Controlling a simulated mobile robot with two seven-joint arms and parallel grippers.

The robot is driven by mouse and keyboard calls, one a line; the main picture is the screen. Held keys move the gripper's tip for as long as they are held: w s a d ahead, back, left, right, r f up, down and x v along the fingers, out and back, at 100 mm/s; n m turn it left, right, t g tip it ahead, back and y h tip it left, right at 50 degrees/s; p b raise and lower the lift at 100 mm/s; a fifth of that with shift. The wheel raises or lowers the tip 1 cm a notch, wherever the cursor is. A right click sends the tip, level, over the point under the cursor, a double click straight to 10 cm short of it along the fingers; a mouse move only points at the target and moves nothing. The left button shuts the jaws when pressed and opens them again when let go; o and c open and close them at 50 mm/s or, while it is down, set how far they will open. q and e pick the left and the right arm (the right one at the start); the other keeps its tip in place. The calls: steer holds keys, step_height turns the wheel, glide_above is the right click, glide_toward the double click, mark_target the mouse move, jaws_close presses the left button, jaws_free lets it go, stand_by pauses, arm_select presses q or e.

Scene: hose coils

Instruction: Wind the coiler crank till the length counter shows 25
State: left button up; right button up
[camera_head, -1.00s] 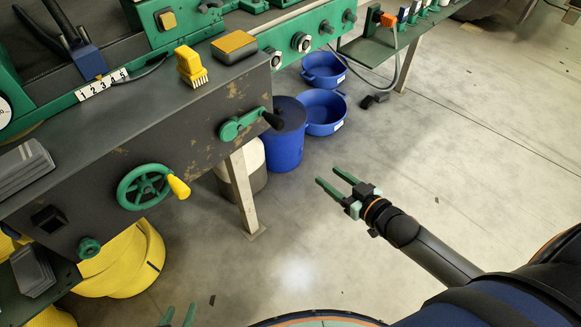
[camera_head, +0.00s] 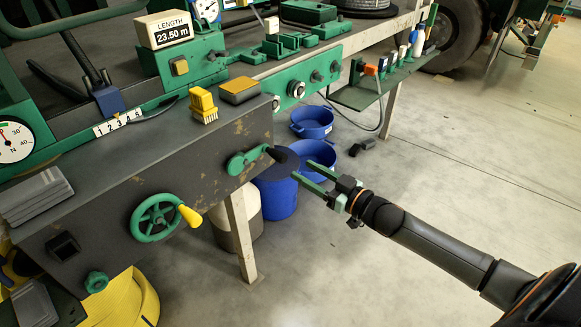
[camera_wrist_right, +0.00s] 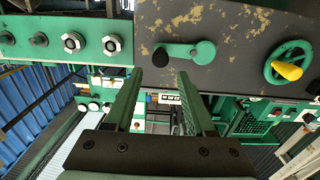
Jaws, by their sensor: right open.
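The length counter (camera_head: 170,30) is a white box reading 23.50 m in the head view. A green crank (camera_head: 246,160) with a black handle (camera_head: 276,153) sticks out of the dark front panel. The crank (camera_wrist_right: 190,50) and its black handle (camera_wrist_right: 160,57) also show in the right wrist view. My right gripper (camera_head: 301,169) is open and empty, its green fingers pointing at the panel just right of the handle. In the right wrist view, the handle appears between the fingertips (camera_wrist_right: 160,74), apparently beyond them. My left gripper is out of view.
A green handwheel (camera_head: 155,217) with a yellow knob sits lower left on the panel. A yellow brush (camera_head: 203,104) and grey stacked plates (camera_head: 36,196) lie on top. Blue tubs (camera_head: 312,122) and a blue bin (camera_head: 278,190) stand below.

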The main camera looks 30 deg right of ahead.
mark_target(285, 158)
steer(key=b+x, duration=0.1)
steer(key=x, duration=0.2)
steer(key=shift+w+a+f+b, duration=0.1)
steer(key=shift+w+b, duration=0.2)
steer(key=shift+b, duration=0.1)
steer(key=shift+b+x, duration=0.7)
steer(key=shift+x, duration=0.5)
steer(key=shift+w+a, duration=0.15)
steer(key=shift+w, duration=0.35)
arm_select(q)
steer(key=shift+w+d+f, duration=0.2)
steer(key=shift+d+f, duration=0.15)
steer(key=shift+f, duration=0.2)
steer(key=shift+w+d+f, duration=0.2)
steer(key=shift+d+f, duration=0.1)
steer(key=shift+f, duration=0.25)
arm_select(e)
jaws_close()
arm_select(q)
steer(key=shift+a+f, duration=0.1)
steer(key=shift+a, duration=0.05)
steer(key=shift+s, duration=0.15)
steer(key=shift+p, duration=0.4)
arm_select(e)
steer(key=shift+r, duration=0.3)
